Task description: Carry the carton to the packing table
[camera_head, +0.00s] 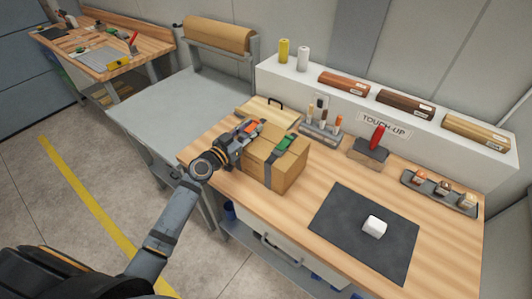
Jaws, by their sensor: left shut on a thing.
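The carton (262,172) is a brown cardboard box on the wooden touch-up bench, near its left end. A dark strap with a green buckle runs over it. My left gripper (252,142) is at the carton's upper left side and is shut on it. The contact of the fingertips is partly hidden. My right gripper is not in view. A grey table (165,105) with a brown paper roll (218,35) at its back stands left of the bench; it may be the packing table. Its top is bare.
The bench (210,140) also holds a dark mat (340,215) with a white block (374,226), a tool rack (322,132), a block with a red handle (370,150) and a tray of small jars (440,192). Another workbench (140,55) stands far left. The floor (105,165) is clear.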

